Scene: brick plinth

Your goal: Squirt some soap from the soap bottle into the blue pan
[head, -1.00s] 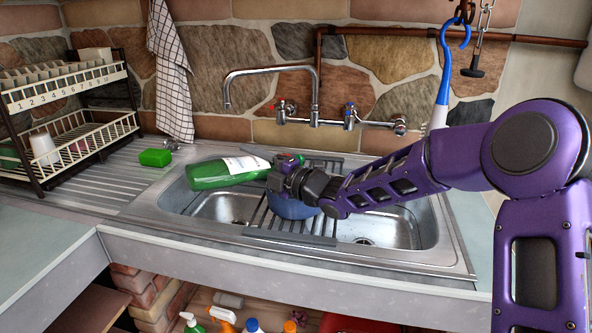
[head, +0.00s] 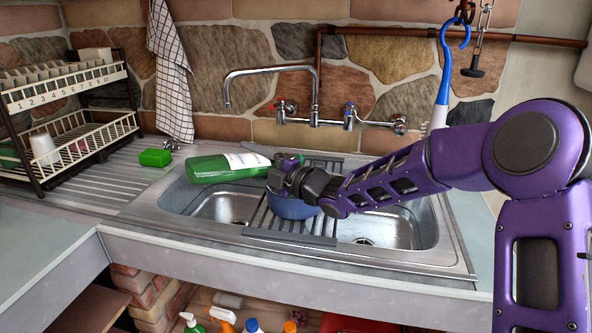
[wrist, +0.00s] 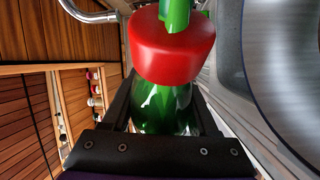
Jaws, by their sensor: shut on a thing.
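The soap bottle (head: 210,168) is green with a white label and lies nearly level in the air above the sink. Its base points left and its cap end points right. My gripper (head: 284,166) is shut on it near the cap end. In the wrist view the red cap (wrist: 172,48) and green spout stand beyond the gripper (wrist: 165,100), with the green bottle between the two black fingers. The blue pan (head: 291,208) sits on the rack over the sink, below my gripper and partly hidden by it. The pan's inside is hidden in the head view.
A black drain rack (head: 285,238) spans the steel sink (head: 400,222). The tap (head: 316,95) rises behind. A green sponge (head: 155,157) lies on the drainboard (head: 115,185), beside the dish rack (head: 75,135). Spray bottles (head: 222,318) stand below the counter.

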